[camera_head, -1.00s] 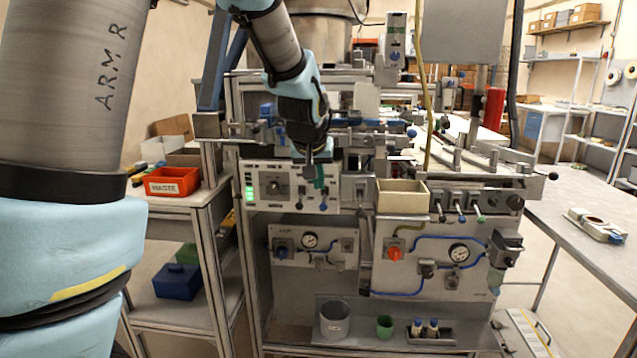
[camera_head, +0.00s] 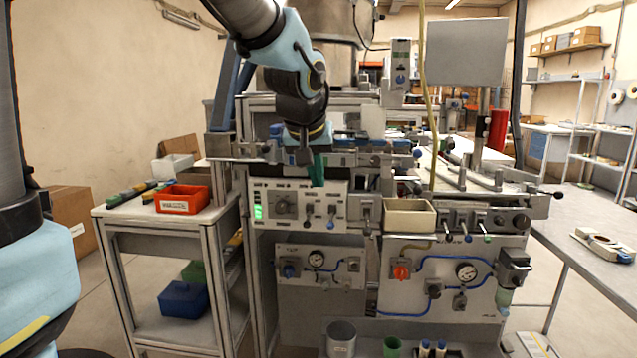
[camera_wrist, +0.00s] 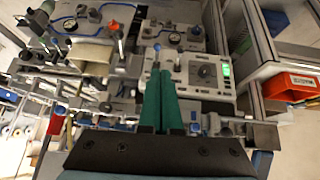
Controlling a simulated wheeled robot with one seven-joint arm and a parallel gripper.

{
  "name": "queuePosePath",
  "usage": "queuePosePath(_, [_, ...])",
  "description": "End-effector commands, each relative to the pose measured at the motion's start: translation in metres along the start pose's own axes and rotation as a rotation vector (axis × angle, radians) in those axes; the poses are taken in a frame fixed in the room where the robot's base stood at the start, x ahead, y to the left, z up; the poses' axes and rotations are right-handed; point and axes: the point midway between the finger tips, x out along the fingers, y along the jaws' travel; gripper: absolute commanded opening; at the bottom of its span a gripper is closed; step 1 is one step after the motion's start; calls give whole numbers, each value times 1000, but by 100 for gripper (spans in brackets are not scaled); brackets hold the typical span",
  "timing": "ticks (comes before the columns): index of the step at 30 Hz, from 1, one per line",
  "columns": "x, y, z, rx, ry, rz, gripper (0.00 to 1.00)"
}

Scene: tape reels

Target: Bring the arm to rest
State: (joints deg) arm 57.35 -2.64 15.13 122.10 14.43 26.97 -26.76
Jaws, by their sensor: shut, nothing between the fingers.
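My gripper (camera_head: 318,174) hangs from my arm in front of the machine, at the top edge of the control panel (camera_head: 268,211) in the head view. Its two green fingers are together with nothing between them; they also show in the wrist view (camera_wrist: 162,95). The panel, with its dial, levers and lit green strip, shows beyond the fingers in the wrist view (camera_wrist: 222,72). I cannot tell whether the fingertips touch anything.
A cream bin (camera_head: 408,228) is fixed on the machine front, right of the gripper. A red waste bin (camera_head: 181,207) stands on the side cart (camera_head: 128,214) at left. Rails and levers crowd the machine top. A grey bench (camera_head: 590,240) lies at right.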

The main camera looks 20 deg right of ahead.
Motion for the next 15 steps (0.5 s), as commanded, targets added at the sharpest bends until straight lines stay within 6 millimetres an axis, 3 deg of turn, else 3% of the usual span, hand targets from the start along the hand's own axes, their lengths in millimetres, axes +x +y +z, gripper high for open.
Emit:
queuePosePath(12, [0,-1,0,0,-1,-1,0])
queuePosePath(15, [3,-10,5,-9,-13,-12,0])
